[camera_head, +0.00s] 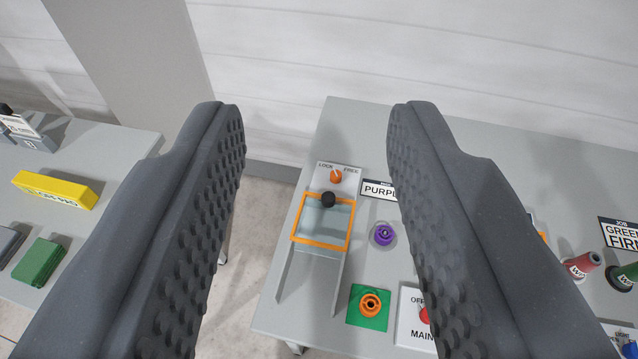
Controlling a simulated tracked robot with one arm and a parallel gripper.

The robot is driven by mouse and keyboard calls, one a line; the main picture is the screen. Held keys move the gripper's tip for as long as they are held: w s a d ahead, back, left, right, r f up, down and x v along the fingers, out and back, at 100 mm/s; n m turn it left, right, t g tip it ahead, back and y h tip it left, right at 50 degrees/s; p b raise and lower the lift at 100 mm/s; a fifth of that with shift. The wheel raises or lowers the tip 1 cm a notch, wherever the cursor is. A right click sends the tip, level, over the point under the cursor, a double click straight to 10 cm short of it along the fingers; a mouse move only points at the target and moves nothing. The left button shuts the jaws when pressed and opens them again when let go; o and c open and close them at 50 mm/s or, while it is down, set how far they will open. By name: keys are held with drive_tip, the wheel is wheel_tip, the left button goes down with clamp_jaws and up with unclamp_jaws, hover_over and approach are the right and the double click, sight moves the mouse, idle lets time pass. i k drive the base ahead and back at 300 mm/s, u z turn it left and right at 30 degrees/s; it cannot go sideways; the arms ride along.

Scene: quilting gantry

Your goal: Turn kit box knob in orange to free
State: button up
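The orange knob (336,177) sits on a pale plate (349,186) marked LOCK on the left and FREE on the right. Its pointer direction is too small to tell. Just in front of it is the kit box, with an orange-framed clear lid (321,241) and a black ball handle (328,199). My gripper (318,112) is open and empty, one finger on each side of the picture. The knob shows in the gap between the fingers, farther off and below, with nothing touching it.
A purple spool (383,234), a PURPLE label (378,190) and an orange spool on a green square (359,316) stand nearby on the grey table (360,125). A MAIN switch panel (412,330) is partly hidden by my right finger. Another table with a yellow box (55,190) is at left.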

sight(336, 174)
drive_tip(key=z, duration=0.15)
drive_tip(key=i, duration=0.9)
drive_tip(key=u, duration=0.05)
